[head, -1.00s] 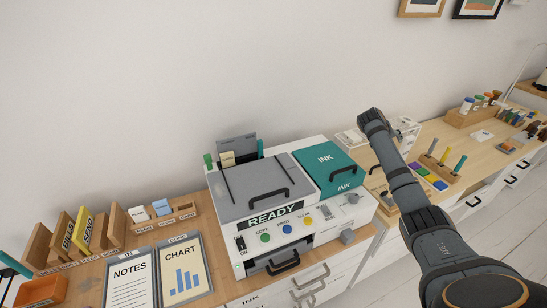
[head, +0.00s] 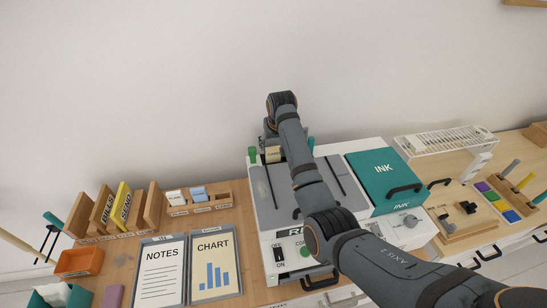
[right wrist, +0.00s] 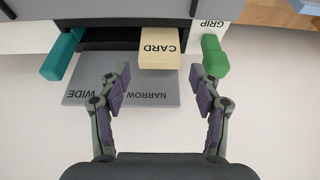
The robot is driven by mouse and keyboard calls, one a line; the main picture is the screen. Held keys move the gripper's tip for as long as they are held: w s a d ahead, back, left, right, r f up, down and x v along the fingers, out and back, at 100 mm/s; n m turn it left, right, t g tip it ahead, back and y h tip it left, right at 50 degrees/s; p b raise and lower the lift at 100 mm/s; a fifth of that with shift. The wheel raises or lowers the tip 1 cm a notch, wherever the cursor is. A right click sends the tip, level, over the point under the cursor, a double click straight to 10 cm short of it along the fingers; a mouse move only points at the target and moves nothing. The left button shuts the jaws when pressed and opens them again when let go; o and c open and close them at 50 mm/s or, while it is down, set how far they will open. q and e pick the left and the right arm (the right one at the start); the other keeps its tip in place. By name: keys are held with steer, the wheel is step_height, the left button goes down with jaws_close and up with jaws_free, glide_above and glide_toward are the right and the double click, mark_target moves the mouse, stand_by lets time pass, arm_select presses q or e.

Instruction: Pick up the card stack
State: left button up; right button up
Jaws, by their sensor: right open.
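The card stack, a cream block labelled CARD (right wrist: 160,48), sticks out of a dark slot in the right wrist view. In the head view a small part of it (head: 273,155) shows at the back of the printer. My right gripper (right wrist: 159,80) is open and empty. Its two fingers are spread wider than the stack, with their tips just short of its near end and not touching it. In the head view my right arm reaches over the printer and mostly hides the gripper (head: 269,138). My left gripper is not in view.
A grey plate marked WIDE and NARROW (right wrist: 145,92) lies beyond the fingers. A green knob (right wrist: 214,58) stands close right of the stack and a teal piece (right wrist: 63,52) stands left. The printer's teal INK lid (head: 383,180) is right of my arm. The wall is behind.

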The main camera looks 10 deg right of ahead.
mark_target(274, 150)
steer(key=x, duration=0.2)
steer(key=shift+w+a+f, duration=0.1)
steer(key=shift+w+f, duration=0.1)
steer(key=shift+w, duration=0.1)
steer(key=shift+f+p, duration=0.2)
steer(key=shift+p, duration=0.1)
steer(key=x, duration=0.1)
steer(key=p+x, duration=0.1)
steer(key=x, duration=0.1)
steer(key=shift+s+f, duration=0.3)
steer(key=shift+f, duration=0.15)
steer(key=shift+w+f, duration=0.25)
steer(key=shift+f, duration=0.2)
steer(key=shift+s, duration=0.1)
steer(key=c, duration=0.9)
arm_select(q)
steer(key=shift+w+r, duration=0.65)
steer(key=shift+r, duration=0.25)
arm_select(e)
steer(key=shift+r, duration=0.15)
arm_select(q)
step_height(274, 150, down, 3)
steer(key=b, duration=0.3)
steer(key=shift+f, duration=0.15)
arm_select(e)
step_height(274, 150, up, 18)
steer(key=shift+f, duration=0.1)
